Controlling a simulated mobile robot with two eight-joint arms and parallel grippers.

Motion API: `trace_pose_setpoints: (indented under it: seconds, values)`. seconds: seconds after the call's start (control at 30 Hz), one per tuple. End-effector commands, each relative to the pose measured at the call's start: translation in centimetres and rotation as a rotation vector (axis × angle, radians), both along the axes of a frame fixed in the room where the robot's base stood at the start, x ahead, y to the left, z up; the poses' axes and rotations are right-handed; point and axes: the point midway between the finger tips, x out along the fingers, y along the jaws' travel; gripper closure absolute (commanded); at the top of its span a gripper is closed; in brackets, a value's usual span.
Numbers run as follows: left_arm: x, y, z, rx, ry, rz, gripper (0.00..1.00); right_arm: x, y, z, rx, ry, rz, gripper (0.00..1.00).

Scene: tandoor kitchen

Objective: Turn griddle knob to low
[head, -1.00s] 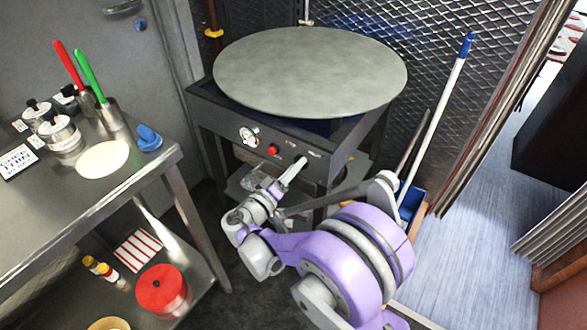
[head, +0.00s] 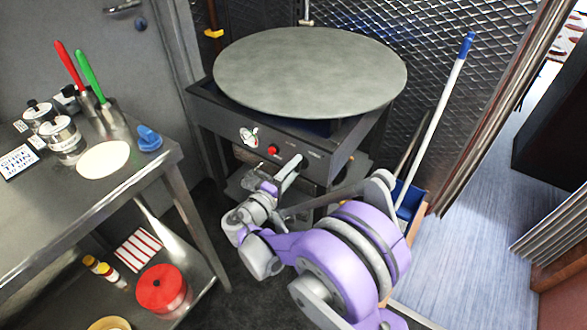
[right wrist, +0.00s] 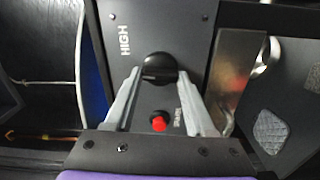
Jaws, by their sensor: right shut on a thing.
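The round grey griddle (head: 310,72) sits on a dark stand whose front panel (head: 222,122) faces me. My right gripper (head: 294,163) reaches the right part of this panel and hides the knob in the head view. In the right wrist view, the black knob (right wrist: 159,67) lies between the two fingertips of the right gripper (right wrist: 158,73), which is shut on it. The word HIGH (right wrist: 124,40) is printed left of the knob there, and a red button (right wrist: 159,123) is below it. The knob's pointer setting is not clear. My left gripper is not in view.
A steel table (head: 50,225) with a flatbread, pots and red and green handled tools stands at left. A white-handled mop (head: 446,95) leans in a blue bucket (head: 409,203) at right. A mesh wall (head: 430,60) is behind the griddle.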

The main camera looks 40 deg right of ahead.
Motion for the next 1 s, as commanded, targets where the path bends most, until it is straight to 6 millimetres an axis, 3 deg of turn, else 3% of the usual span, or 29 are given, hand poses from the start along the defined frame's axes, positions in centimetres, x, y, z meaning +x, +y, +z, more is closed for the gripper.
trace_pose_setpoints:
  seconds: [0.5, 1.0]
  values:
    - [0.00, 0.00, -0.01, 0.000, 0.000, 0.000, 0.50, -0.01, 0.02, -0.15, -0.129, 0.446, 0.000, 1.00]
    - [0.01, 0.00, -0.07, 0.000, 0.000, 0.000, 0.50, -0.04, 0.02, -0.22, -0.192, 0.664, 0.001, 1.00]
